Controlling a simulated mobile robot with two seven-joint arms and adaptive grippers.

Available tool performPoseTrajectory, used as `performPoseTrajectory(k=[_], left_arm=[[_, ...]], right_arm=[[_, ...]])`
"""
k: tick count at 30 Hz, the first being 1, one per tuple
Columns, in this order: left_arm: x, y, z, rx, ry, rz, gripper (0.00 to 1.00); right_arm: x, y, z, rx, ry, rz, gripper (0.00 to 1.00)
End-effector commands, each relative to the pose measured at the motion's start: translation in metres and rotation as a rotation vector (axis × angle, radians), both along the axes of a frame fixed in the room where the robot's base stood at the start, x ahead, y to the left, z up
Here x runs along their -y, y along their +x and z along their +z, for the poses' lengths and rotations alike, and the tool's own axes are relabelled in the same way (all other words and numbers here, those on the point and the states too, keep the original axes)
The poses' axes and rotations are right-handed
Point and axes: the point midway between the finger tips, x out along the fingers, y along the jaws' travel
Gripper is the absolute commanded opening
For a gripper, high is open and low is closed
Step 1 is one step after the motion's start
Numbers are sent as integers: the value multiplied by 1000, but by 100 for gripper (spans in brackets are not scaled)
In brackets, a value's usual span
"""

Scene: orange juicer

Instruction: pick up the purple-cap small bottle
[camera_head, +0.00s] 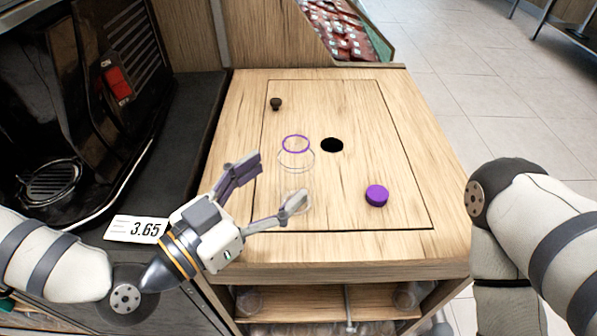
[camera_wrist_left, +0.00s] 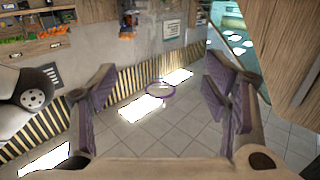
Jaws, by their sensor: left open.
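A clear object with a purple ring (camera_head: 296,144) is on the wooden counter top, left of the dark hole; its see-through walls are hard to make out. A solid purple cap (camera_head: 377,196) sits apart near the counter's front right; I cannot tell whether a bottle is under it. My left gripper (camera_head: 268,184) is open, its fingers spread on the near left side of the ringed object. In the left wrist view, a purple ring (camera_wrist_left: 160,92) shows between the open fingers of my left gripper (camera_wrist_left: 160,84). My right gripper is not in view.
A black machine (camera_head: 75,110) stands at left, with a 3.65 price tag (camera_head: 137,229). The counter's right part is mostly clear.

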Motion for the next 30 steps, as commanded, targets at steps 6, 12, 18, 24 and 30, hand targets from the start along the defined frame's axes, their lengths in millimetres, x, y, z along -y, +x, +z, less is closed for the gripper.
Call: performPoseTrajectory(k=[6,12,18,24,30], left_arm=[[27,28,-4,-1,0,-1,69],[38,40,-4,-3,0,-1,69],[38,40,-4,-3,0,0,58],[38,40,-4,-3,0,0,24],[38,40,-4,-2,-1,0,23]], right_arm=[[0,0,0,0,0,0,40],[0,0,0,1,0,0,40],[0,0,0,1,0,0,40],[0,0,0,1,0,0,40],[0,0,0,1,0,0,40]])
